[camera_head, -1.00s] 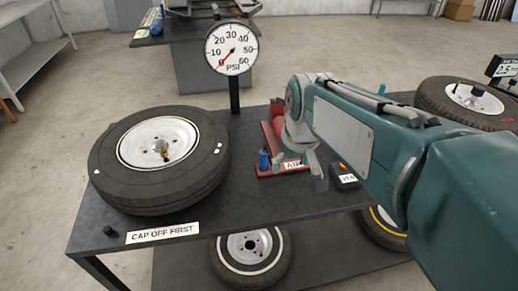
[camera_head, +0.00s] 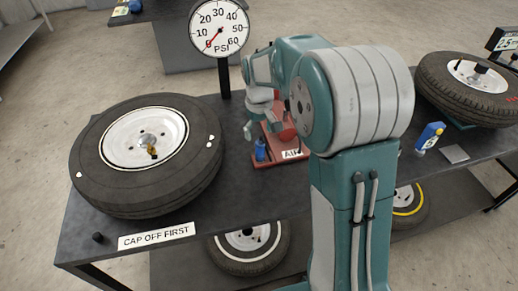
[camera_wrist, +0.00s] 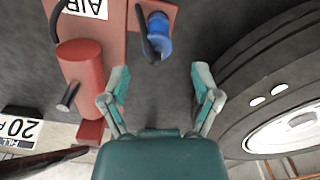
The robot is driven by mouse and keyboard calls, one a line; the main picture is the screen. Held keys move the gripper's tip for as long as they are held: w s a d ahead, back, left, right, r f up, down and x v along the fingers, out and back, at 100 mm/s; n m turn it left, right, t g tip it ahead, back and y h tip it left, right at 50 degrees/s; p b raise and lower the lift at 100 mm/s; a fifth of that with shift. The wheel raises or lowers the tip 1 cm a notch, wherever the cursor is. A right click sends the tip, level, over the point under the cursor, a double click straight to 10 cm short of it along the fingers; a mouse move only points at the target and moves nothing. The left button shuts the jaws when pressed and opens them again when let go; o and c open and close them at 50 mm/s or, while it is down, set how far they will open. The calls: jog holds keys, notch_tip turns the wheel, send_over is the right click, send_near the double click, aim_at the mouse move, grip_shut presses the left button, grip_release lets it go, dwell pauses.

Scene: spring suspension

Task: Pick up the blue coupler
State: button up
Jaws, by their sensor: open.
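The blue coupler (camera_head: 260,149) stands at the left edge of the red air unit's base, beside the "AIR" label. In the head view my gripper (camera_head: 262,122) is small, partly hidden by my own arm, and close behind the coupler.
The red air unit (camera_wrist: 85,70) lies left of my gripper in the wrist view. A large tyre (camera_head: 100,172) lies on the table left of the coupler. A pressure gauge (camera_head: 219,28) stands behind on a post. Dark bare tabletop lies between tyre and coupler.

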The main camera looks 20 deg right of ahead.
aim_at(260, 143)
jog(key=f, duration=0.2)
jog(key=shift+d+f, duration=0.2)
jog(key=shift+f, duration=0.15)
notch_tip(260, 143, down, 5)
jog(key=shift+s+a+r, duration=0.1)
jog(key=shift+s+r, duration=0.05)
jog(key=shift+r, duration=0.05)
grip_shut()
